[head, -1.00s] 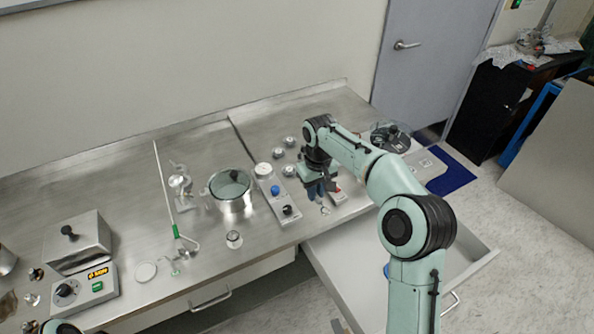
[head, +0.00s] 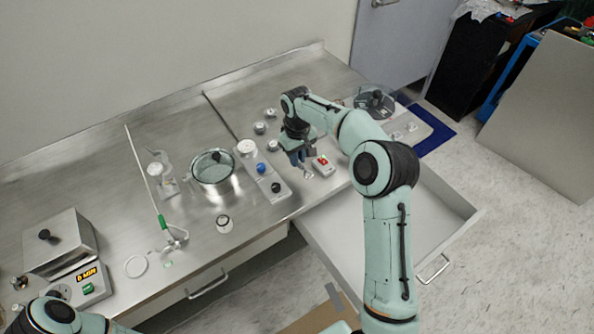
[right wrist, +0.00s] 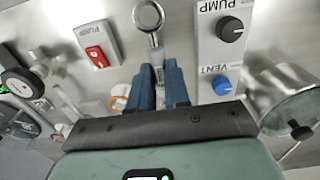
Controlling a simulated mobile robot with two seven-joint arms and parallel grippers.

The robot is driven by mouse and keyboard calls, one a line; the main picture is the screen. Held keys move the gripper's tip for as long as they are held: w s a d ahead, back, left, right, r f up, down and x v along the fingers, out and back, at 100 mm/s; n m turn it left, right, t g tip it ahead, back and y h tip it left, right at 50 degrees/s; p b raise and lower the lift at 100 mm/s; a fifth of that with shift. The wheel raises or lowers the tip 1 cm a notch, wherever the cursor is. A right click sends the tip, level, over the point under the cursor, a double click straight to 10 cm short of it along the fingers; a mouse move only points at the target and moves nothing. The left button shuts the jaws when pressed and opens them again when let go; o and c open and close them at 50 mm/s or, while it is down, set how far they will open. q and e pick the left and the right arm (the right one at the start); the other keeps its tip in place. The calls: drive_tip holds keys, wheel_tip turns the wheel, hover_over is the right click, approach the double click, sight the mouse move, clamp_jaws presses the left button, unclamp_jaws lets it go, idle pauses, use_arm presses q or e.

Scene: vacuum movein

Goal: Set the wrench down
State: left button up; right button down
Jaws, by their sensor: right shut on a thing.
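My right gripper (head: 298,158) is over the front part of the steel bench, between the pump and vent panel and the small red-switch box. In the right wrist view its blue fingers (right wrist: 160,88) are closed on the shank of the metal wrench (right wrist: 149,18). The wrench's round end sticks out beyond the fingertips, over the bench. In the head view only a small bright bit of the wrench (head: 307,175) shows below the fingers. I cannot tell whether it touches the bench. My left gripper is out of view; only part of its arm shows at the lower left.
The pump and vent panel (head: 262,172) is close on the left and the red-switch box (head: 323,167) on the right. A lidded steel pot (head: 212,182) stands further left. An open, empty-looking drawer (head: 390,222) juts out below the bench's front edge.

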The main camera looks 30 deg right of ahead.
sight(297, 176)
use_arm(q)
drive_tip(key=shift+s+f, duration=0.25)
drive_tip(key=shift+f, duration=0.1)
use_arm(e)
drive_tip(key=shift+w+f, duration=0.1)
drive_tip(key=shift+f, duration=3)
drive_tip(key=shift+f, duration=0.1)
drive_tip(key=shift+f, duration=0.1)
drive_tip(key=c, duration=1.1)
unclamp_jaws()
wheel_tip(297, 176, up, 12)
drive_tip(key=shift+r+p, duration=0.2)
drive_tip(key=shift+p, duration=0.25)
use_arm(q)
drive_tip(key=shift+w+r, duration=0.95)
